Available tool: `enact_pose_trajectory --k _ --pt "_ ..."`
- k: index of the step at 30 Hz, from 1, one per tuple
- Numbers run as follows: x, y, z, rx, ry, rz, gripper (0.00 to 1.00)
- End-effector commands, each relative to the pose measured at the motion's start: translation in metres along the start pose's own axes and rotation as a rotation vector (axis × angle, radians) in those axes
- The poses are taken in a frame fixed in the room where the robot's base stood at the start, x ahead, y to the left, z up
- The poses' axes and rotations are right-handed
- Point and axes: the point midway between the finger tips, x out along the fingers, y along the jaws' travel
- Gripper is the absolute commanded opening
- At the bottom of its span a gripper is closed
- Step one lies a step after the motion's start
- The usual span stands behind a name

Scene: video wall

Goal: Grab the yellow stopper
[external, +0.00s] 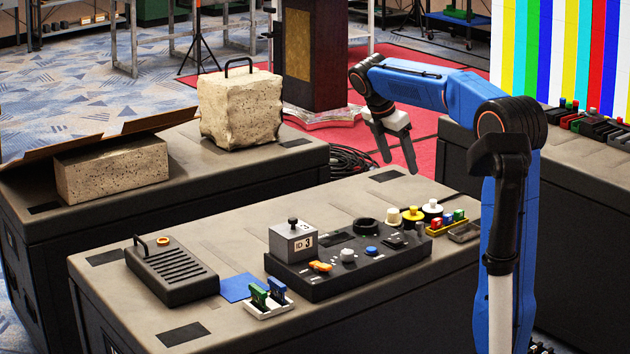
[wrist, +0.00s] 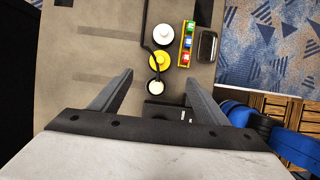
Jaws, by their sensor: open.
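The yellow stopper (external: 412,215) sits on the right part of the dark case top, between a cream stopper (external: 391,216) and a white stopper (external: 432,207). In the wrist view the yellow stopper (wrist: 159,60) is just beyond the fingertips, between the white one (wrist: 163,34) and the cream one (wrist: 155,88). My gripper (external: 399,165) is open and empty, pointing down above the case top, clear of the stoppers. In the wrist view its two fingers (wrist: 158,80) stand wide apart, with the cream stopper showing between them.
A yellow tray of small coloured parts (external: 430,231) and a grey tray (external: 464,233) are right of the stoppers. A black control panel (external: 330,283) with a grey box (external: 293,245) lies to the left. A thin black line (wrist: 147,25) runs beside the stoppers.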

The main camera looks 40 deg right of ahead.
Motion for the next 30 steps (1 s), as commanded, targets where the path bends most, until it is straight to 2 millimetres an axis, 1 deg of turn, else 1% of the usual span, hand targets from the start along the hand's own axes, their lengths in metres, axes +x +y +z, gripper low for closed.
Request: enact_pose_trajectory --k 2,15,18,21,28,30 --pt "0.009 0.000 0.000 -0.002 0.000 -0.002 0.68" --pt "0.086 -0.001 0.000 0.001 0.000 -0.003 0.68" --pt "0.101 -0.001 0.000 0.001 0.000 -0.003 0.68" --pt "0.112 -0.001 0.000 0.001 0.000 -0.002 0.68" --pt "0.125 -0.001 -0.001 0.001 0.001 -0.001 0.68" --pt "0.133 -0.001 -0.001 0.001 0.001 -0.002 0.68"
